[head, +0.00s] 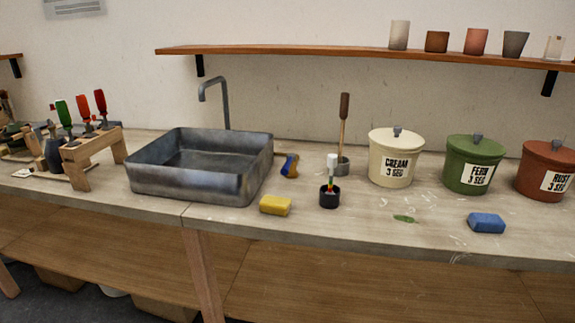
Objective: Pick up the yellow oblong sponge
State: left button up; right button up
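The yellow oblong sponge (275,205) lies flat on the pale workbench, near its front edge. It sits just right of the front right corner of the grey metal sink and left of a small black cup. Nothing covers it. Neither of my grippers shows in the head view.
The grey sink (168,180) has a tall tap. Right of the sponge stand a black cup (329,199) holding a white-topped tool, lidded cream (396,162), green (472,168) and red (548,173) pots, and a blue sponge (486,223). A wooden shelf (370,53) hangs above.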

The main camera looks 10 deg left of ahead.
aim_at(272, 205)
jog(key=i+j, duration=0.1)
jog(key=j, duration=0.3)
jog(key=i+j, duration=0.1)
jog(key=j, duration=0.3)
jog(key=i+j, duration=0.1)
jog(key=j, duration=0.3)
jog(key=i+j+z, duration=0.1)
jog(key=j, duration=0.3)
